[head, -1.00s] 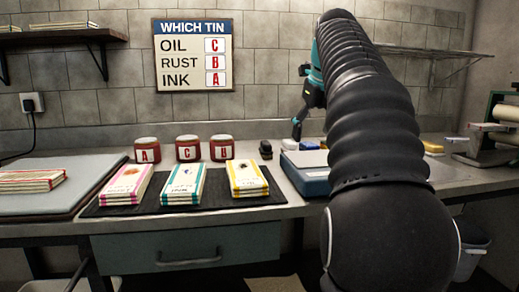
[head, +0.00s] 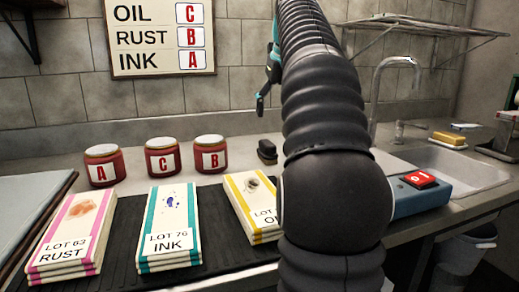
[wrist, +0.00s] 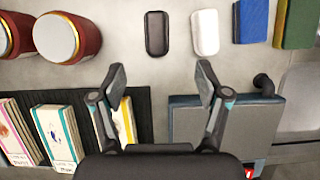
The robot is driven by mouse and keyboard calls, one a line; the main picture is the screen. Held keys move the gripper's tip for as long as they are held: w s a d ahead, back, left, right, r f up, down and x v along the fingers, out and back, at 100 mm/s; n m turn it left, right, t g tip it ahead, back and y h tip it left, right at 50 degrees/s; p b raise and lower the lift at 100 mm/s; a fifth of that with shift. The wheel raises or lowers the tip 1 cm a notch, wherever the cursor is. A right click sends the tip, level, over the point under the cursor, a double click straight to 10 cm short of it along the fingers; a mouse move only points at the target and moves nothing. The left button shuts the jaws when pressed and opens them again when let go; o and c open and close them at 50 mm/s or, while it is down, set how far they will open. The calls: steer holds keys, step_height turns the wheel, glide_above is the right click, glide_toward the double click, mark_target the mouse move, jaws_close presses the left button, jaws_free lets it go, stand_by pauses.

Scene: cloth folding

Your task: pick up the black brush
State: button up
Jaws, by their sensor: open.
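The black brush (head: 267,151) stands on the counter right of the jars in the head view, partly beside my arm's outline. In the wrist view the black brush (wrist: 156,33) lies flat, long side running up the picture, beyond my fingertips and between their lines. My gripper (wrist: 160,75) is open and empty above the counter, its two fingers spread apart, not touching the brush. In the head view only part of my gripper (head: 263,100) shows, above the brush; my arm hides the rest.
A white block (wrist: 205,32) lies just right of the brush, with blue (wrist: 251,21) and green (wrist: 295,24) pieces further right. Red jars (head: 213,156) stand left. Booklets (head: 168,222) lie on a dark mat in front. A blue-grey scale-like box (head: 420,200) and a sink (head: 460,165) are at right.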

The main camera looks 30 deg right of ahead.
mark_target(269, 143)
steer(key=b+x, duration=0.1)
steer(key=x, duration=0.3)
steer(key=b+x, duration=0.1)
steer(key=x, duration=0.3)
steer(key=b+x, duration=0.2)
steer(key=x, duration=0.3)
steer(key=shift+a+f, duration=0.15)
steer(key=shift+a, duration=0.15)
steer(key=shift+s, duration=0.1)
steer(key=c, duration=1.2)
